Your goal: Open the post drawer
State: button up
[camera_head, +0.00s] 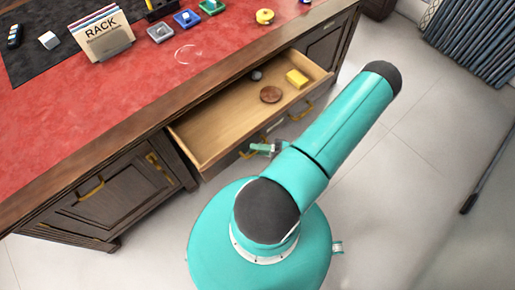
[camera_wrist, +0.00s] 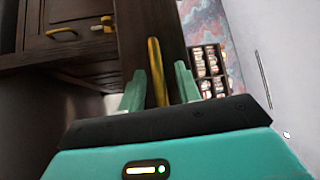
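The middle drawer (camera_head: 215,118) of the desk is pulled well out, its wooden inside showing. Its front carries a brass handle (camera_head: 302,111) at the right and another handle (camera_head: 248,154) at the left, partly hidden by my gripper. My gripper (camera_head: 262,148) is at the left part of the drawer front. In the wrist view, a brass handle (camera_wrist: 156,72) stands between the two teal fingers of my gripper (camera_wrist: 160,82). Narrow gaps seem to show on both sides of it, so the fingers look open around it. Whether this is the post drawer cannot be read.
The red desk top (camera_head: 130,90) holds a card rack (camera_head: 107,38) and several stamps. A cupboard door (camera_head: 110,195) is shut at lower left.

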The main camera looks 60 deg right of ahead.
jog(key=v, duration=1.4)
jog(key=shift+w+r, duration=0.1)
jog(key=shift+r, duration=0.1)
jog(key=w+a+r+n+g+h, duration=0.1)
jog(key=w+a+r+n+g, duration=0.2)
jog(key=w+r+g, duration=0.65)
jog(key=w+a+r+n+g, duration=0.35)
jog(key=w+r+g, duration=0.35)
jog(key=w+r, duration=0.5)
jog(key=a+r+n+t+h, duration=0.4)
jog(key=a+r+h, duration=0.4)
jog(key=a+r, duration=1.5)
jog(key=shift+s+a+t+h, duration=0.15)
jog(key=shift+a+t+h, duration=0.15)
jog(key=shift+a+t, duration=0.2)
jog(key=shift+d, duration=0.1)
